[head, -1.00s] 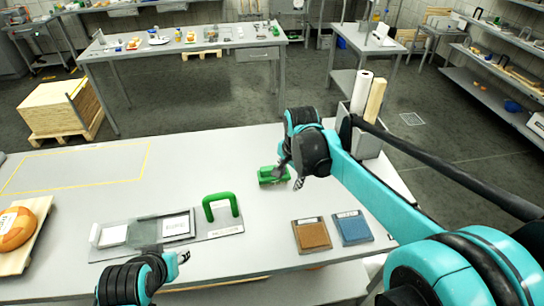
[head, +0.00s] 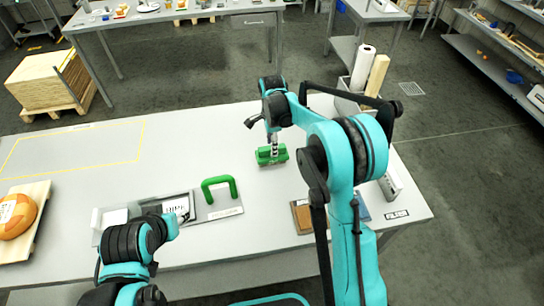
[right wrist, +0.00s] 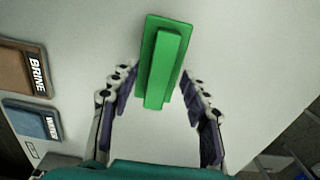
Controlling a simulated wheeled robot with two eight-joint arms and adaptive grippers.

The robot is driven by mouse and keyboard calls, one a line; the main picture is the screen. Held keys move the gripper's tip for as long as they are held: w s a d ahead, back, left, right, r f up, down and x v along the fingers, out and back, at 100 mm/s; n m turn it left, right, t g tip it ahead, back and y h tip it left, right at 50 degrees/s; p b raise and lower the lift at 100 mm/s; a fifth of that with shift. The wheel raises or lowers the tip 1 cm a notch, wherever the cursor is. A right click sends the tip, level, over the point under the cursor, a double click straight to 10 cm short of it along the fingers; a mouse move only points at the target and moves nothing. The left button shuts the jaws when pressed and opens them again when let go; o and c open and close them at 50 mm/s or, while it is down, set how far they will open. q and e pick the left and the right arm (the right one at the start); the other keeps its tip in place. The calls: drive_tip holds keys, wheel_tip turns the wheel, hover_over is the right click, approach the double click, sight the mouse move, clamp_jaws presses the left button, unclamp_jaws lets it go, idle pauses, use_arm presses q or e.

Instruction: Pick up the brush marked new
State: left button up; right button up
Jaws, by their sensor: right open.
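A green brush-like block (head: 271,156) with a raised bar along its top lies on the table; no lettering is readable on it. It also shows in the right wrist view (right wrist: 163,62), upright in the picture. My right gripper (head: 273,142) is over it from above; in the right wrist view its open fingers (right wrist: 158,84) are on either side of the block's near part. I cannot tell whether they touch it.
A brown pad marked BRINE (right wrist: 22,75) and a blue pad (right wrist: 30,121) lie nearby. An orange cheese wheel (head: 17,216) sits on a board at left. The table's middle left is clear.

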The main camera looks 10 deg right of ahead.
wheel_tip(320, 180, down, 2)
drive_tip(key=shift+f, duration=0.1)
clamp_jaws()
drive_tip(key=shift+r, duration=0.3)
wheel_tip(320, 180, up, 4)
drive_tip(key=shift+s+r+p, duration=0.1)
drive_tip(key=shift+r+p, duration=0.1)
drive_tip(key=shift+p, duration=0.5)
drive_tip(key=s+d+r+p, duration=0.2)
drive_tip(key=s+r, duration=0.4)
drive_tip(key=s, duration=0.5)
drive_tip(key=shift+d+r, duration=0.2)
drive_tip(key=shift+d, duration=0.4)
